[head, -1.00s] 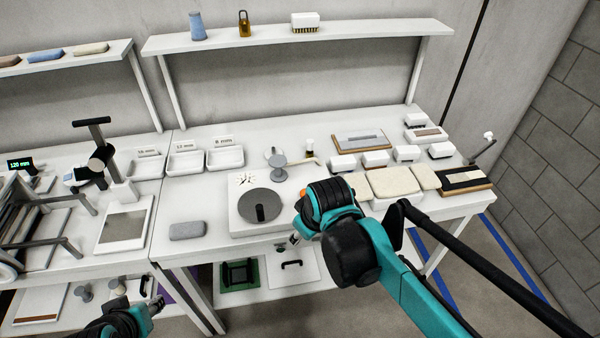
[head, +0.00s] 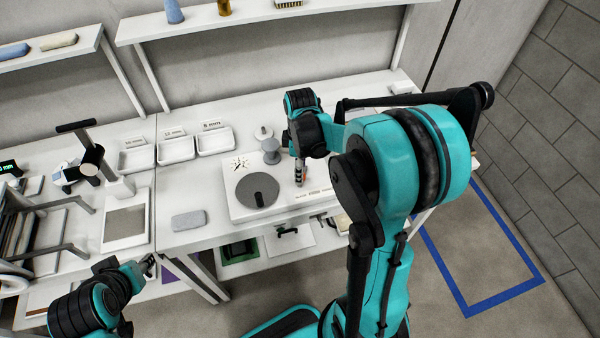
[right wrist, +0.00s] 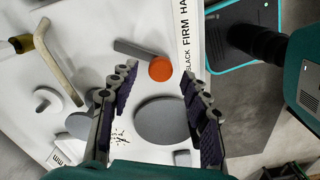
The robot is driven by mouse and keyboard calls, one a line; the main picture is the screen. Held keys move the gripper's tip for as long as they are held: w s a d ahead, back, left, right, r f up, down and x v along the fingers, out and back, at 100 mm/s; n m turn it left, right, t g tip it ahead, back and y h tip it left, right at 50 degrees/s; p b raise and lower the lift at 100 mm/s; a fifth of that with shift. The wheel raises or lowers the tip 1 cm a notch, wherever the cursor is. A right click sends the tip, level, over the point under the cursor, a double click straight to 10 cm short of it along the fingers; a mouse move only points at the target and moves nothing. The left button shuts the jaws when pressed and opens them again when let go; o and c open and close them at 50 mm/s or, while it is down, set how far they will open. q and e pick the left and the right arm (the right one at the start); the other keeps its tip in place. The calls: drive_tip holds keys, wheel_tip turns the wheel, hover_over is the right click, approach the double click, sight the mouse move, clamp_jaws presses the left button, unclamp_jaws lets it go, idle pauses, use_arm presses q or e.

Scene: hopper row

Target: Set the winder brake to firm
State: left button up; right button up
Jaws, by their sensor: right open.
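The winder is a white box (head: 235,208) with a dark grey disc (head: 257,190) on top. In the right wrist view its brake lever (right wrist: 130,50) is a grey bar ending in an orange round knob (right wrist: 160,68). SLACK, FIRM and HARD are printed along the box edge (right wrist: 188,40); the knob end lies nearest SLACK. My right gripper (right wrist: 156,76) is open above the winder, its fingers on either side of the knob in that view; contact cannot be told. In the head view this gripper (head: 300,174) points down at the box's right part. My left gripper (head: 150,265) is low at the table's front edge, jaws unclear.
A grey knob (head: 270,150) stands behind the disc. A grey pad (head: 188,220) lies left of the winder. White trays (head: 176,149) stand at the back left. My right arm hides the table's right side. Blue floor tape (head: 500,305) is at the right.

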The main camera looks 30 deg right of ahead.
drive_tip(key=shift+f, duration=0.9)
clamp_jaws()
